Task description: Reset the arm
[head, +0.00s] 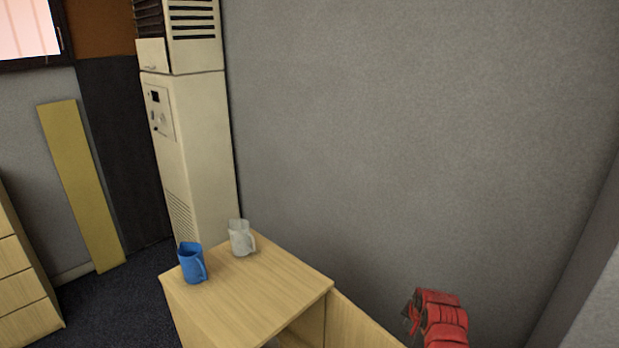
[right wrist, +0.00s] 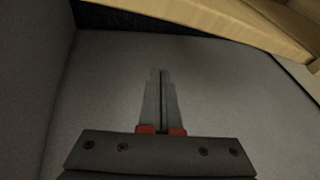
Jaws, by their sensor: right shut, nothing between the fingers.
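My right gripper (right wrist: 160,78) shows in the right wrist view, with its two grey fingers pressed together and nothing between them. In the head view my red right arm (head: 442,318) is at the lower right, in front of the grey wall and to the right of the wooden cabinet; its fingers are too small there to make out clearly. My left gripper and left arm are not in either view.
A wooden cabinet (head: 262,284) carries a blue mug (head: 191,264) and a white mug (head: 240,238), both upright. A tall beige air conditioner (head: 190,150) stands behind it. A yellow board (head: 82,185) leans at the left. A wooden edge (right wrist: 250,25) crosses the top of the wrist view.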

